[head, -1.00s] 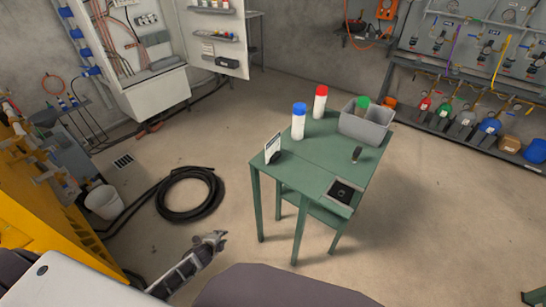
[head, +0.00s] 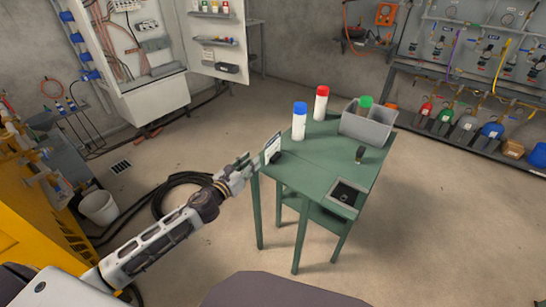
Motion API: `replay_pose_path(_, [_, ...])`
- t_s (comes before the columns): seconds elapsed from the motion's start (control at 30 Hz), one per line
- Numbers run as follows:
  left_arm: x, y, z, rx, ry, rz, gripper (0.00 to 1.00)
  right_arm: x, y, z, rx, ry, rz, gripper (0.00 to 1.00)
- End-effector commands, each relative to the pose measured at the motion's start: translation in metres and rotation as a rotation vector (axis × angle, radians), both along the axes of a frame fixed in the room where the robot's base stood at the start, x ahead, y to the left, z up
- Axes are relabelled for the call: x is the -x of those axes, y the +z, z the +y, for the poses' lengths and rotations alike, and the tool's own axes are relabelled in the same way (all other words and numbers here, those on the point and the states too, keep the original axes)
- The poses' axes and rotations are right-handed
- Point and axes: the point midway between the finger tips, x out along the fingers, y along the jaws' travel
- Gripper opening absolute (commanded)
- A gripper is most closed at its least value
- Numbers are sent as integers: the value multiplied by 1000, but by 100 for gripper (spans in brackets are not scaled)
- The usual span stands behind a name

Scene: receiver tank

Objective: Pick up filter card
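The filter card (head: 272,147) is a white upright card with dark print. It stands at the left edge of the green table (head: 320,165), beside a small black object. My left gripper (head: 252,162) is just left of the card, at about the height of the tabletop. Its fingers look apart with nothing between them. Whether a fingertip touches the card's edge is too small to tell. My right gripper is out of view.
On the table are a blue-capped bottle (head: 299,122), a red-capped bottle (head: 321,103), a grey bin (head: 367,125) with a green-topped item, a small dark upright object (head: 360,154) and a grey square plate (head: 344,194). A black hose coil (head: 172,190) lies on the floor.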

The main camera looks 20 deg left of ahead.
Motion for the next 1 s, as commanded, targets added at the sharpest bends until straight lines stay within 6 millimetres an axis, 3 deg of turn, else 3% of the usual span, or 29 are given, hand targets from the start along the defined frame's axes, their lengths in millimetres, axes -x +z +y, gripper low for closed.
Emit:
replay_pose_path(0.2, [4,18,-11,-71,-29,-54,28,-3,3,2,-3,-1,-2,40])
replay_pose_path(0.63, [2,18,-11,-69,-28,-53,28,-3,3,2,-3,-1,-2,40])
replay_pose_path(1.0, [-17,18,-16,-68,-27,-53,28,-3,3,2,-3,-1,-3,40])
